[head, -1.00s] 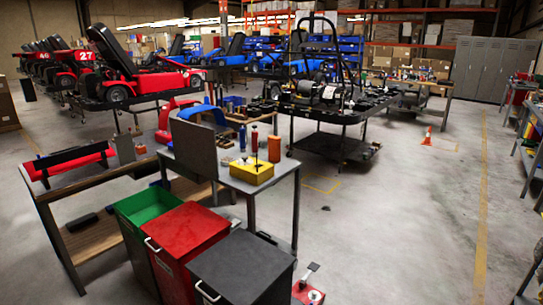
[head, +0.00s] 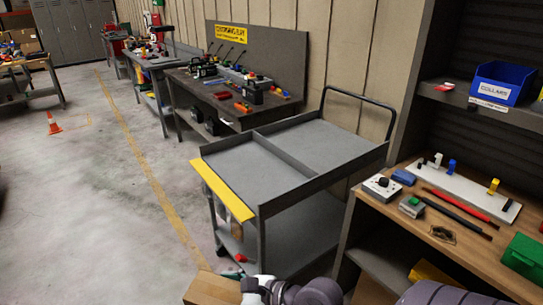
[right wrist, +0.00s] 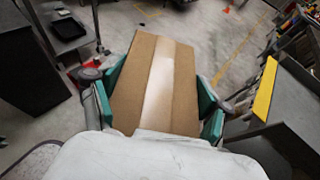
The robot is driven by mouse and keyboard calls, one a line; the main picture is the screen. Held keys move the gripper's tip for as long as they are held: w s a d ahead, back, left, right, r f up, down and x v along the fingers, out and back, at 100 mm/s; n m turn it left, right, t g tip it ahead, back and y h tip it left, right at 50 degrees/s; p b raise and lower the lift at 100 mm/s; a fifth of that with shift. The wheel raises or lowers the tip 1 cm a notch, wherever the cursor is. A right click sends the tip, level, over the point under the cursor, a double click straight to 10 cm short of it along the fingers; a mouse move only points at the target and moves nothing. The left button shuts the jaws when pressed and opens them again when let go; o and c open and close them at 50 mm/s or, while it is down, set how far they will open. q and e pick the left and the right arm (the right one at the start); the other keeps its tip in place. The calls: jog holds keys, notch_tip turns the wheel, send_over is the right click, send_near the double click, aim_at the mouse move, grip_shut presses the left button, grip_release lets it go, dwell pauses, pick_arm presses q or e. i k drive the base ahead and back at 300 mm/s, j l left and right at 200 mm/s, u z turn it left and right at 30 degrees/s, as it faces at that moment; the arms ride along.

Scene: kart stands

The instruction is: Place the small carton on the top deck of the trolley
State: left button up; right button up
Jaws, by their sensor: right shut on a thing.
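The small carton (right wrist: 140,85) is a brown cardboard box with a pale tape strip. My right gripper (right wrist: 158,97) is shut on it, with teal pads against both its sides. In the head view, part of the carton (head: 212,289) shows at the bottom edge, in front of the trolley and apart from it. The grey trolley (head: 262,212) has a bare top deck (head: 315,142) split by a low divider, a yellow strip on its near left edge and a black handle at the far end. The trolley also shows at the right wrist view's right side (right wrist: 290,100). My left gripper is out of view.
A wooden bench (head: 470,240) with tools, a blue bin (head: 502,83) and a green box (head: 524,256) stands close on the trolley's right. A tool bench (head: 225,110) stands behind the trolley. The floor to the left is open, with an orange cone (head: 54,124).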

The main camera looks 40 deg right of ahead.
aim_at(245, 174)
jog(key=i+z, duration=0.4)
jog(key=i, duration=0.15)
jog(key=i+j+z, duration=0.25)
jog(key=i+z, duration=0.2)
jog(key=i+j+z, duration=0.8)
jog(key=i+j, duration=0.15)
jog(key=i+j+z, duration=0.3)
jog(key=j+z, duration=0.15)
jog(key=j, duration=0.25)
